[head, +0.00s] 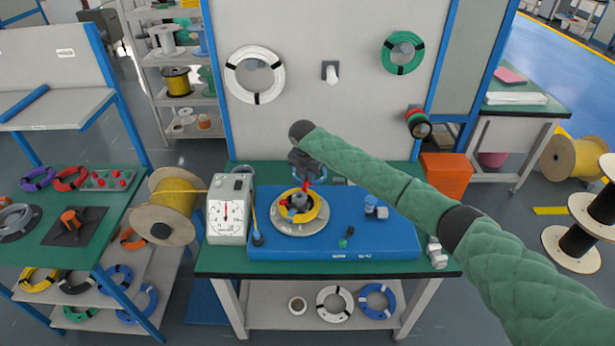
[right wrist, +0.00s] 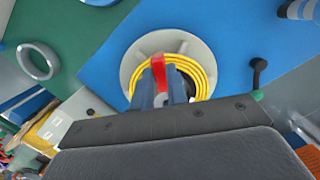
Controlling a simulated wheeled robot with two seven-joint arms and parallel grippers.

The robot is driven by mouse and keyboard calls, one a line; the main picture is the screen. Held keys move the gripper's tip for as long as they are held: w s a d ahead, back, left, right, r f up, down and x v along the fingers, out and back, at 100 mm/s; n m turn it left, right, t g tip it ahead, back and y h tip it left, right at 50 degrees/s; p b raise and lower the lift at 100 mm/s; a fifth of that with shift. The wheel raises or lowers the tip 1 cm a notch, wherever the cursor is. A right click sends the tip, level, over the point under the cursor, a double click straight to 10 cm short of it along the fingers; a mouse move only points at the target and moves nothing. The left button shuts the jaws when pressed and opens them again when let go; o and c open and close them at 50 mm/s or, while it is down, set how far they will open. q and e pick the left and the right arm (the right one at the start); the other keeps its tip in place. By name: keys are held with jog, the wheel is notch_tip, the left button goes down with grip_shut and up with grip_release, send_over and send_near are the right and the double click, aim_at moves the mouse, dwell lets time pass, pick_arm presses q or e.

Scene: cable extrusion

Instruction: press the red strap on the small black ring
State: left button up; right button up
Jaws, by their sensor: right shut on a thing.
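My right gripper (head: 304,178) points down over the disc on the blue board. In the right wrist view my right gripper (right wrist: 161,88) is shut on the red strap (right wrist: 158,70), which sticks up past the fingertips. The strap is over the yellow cable coil (right wrist: 205,70), which lies on a round pale disc (right wrist: 135,62). The coil also shows in the head view (head: 318,212). A dark curved piece shows inside the coil beside the fingers; I cannot tell whether it is the small black ring. My left gripper is not in view.
A white gauge box (head: 227,215) and a yellow cable spool (head: 170,205) stand left of the blue board (head: 375,238). Small blue fittings (head: 375,208) and a black lever (head: 347,238) are on its right part. The board's front right is mostly free.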

jog(key=shift+f, duration=0.5)
jog(key=shift+f+b, duration=0.35)
jog(key=shift+f, duration=0.55)
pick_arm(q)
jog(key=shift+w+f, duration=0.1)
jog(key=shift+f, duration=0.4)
pick_arm(e)
jog(key=shift+f, duration=0.1)
pick_arm(q)
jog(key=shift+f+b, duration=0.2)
jog(key=shift+b, duration=0.35)
pick_arm(e)
jog(key=shift+s+d+f, duration=0.1)
jog(key=shift+f, duration=0.65)
